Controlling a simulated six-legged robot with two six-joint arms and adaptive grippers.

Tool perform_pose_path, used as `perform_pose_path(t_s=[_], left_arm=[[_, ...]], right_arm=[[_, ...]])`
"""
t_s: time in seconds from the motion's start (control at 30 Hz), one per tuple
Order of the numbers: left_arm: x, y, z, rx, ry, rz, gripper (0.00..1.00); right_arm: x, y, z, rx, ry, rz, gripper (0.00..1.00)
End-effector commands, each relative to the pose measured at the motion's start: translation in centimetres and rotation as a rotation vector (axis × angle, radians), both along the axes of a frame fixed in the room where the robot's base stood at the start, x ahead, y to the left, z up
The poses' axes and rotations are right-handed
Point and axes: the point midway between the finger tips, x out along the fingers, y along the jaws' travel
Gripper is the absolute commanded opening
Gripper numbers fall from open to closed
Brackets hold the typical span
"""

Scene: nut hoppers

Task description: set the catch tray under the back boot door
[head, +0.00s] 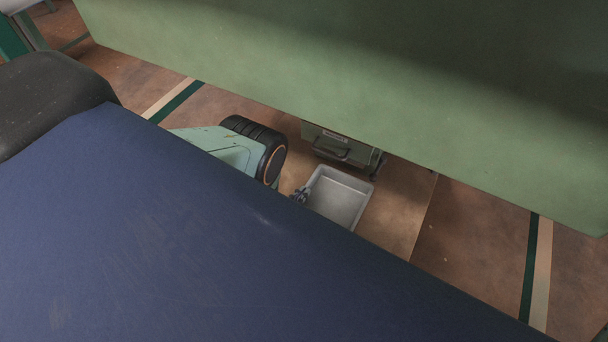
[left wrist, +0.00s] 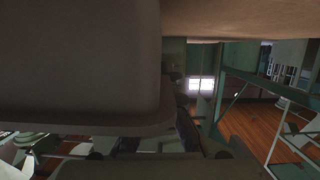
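The catch tray (head: 337,199) is a shallow pale grey rectangular tray, upright and looking empty in the head view. My left gripper (head: 301,195) is at its left rim and appears shut on it. In the left wrist view the tray (left wrist: 75,60) is a large dark shape filling the upper left, its rim running to the gripper (left wrist: 188,130); the fingertips are partly hidden. The back boot door (head: 342,149) appears to be the small green front with a handle, just beyond the tray's far edge. The tray's height above the floor is hard to tell. My right gripper is not visible.
A big green panel (head: 380,75) spans the top of the head view. A broad blue surface (head: 180,250) covers the lower left and hides the floor there. Brown floor (head: 470,230) is clear to the right of the tray, with a green and cream stripe.

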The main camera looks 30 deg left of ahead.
Motion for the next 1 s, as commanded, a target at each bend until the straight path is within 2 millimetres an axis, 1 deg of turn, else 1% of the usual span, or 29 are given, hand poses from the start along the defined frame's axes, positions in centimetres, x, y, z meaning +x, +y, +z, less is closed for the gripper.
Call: perform_pose_path(t_s=[0.27, 0.6, 0.97, 1.0], left_arm=[[-0.22, 0.03, -0.05, -0.001, -0.002, 0.000, 0.00], [-0.20, 0.02, -0.15, 0.000, 0.001, 0.000, 0.28], [0.00, -0.01, 0.09, 0.000, 0.001, 0.000, 0.28], [-0.47, -0.03, 0.19, 0.000, 0.004, 0.000, 0.28]], right_arm=[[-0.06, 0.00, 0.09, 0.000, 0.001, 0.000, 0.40], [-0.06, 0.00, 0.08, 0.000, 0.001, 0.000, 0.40], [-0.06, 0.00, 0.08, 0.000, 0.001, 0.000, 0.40], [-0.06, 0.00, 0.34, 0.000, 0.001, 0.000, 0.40]])
